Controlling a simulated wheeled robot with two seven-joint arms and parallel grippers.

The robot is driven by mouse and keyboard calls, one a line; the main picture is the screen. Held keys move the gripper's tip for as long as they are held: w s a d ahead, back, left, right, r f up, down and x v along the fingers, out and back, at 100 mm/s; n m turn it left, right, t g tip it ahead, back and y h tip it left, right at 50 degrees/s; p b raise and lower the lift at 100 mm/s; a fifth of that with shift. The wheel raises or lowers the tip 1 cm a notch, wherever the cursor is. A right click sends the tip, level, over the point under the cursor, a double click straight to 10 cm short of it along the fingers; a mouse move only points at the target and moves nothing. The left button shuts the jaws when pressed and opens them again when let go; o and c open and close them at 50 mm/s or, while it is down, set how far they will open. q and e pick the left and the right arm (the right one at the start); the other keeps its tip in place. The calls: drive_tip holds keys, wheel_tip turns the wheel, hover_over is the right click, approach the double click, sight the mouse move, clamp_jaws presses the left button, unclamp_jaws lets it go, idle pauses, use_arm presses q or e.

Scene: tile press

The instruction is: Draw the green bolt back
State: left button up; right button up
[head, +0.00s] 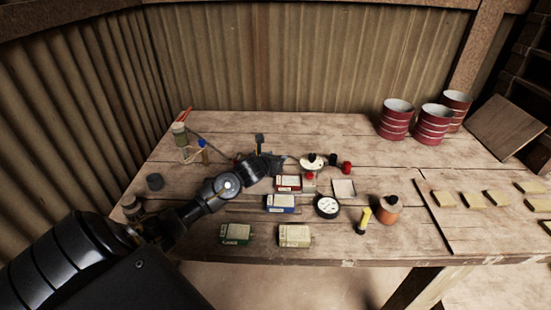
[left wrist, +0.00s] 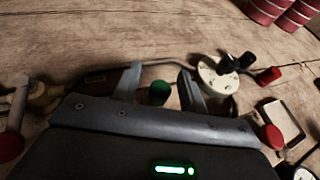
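A round green knob (left wrist: 159,93), which I take for the green bolt, shows in the left wrist view between the two fingers of my left gripper (left wrist: 160,77). The fingers are apart, with a gap visible on each side of the knob. Whether the knob lies at fingertip height or below, I cannot tell. In the head view my left gripper (head: 268,160) is low over the middle of the table and hides the green knob. The bolt's shaft is hidden behind the gripper body. My right gripper is not in view.
A cream disc with black knobs (head: 312,164) and a red knob (head: 347,168) stand just right of the gripper. Small boxes, a black-rimmed gauge (head: 327,206) and an orange jar (head: 388,209) lie nearer. Red cans (head: 433,125) stand back right. The back-centre table is clear.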

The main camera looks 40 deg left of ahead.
use_arm(q)
drive_tip(key=shift+s, duration=0.1)
drive_tip(key=b+v, duration=0.1)
drive_tip(key=v, duration=0.9)
drive_tip(key=shift+s+d+r+b, duration=0.15)
drive_tip(key=shift+s+d+b, duration=0.05)
drive_tip(key=shift+s+b, duration=0.15)
drive_tip(key=shift+d, duration=0.1)
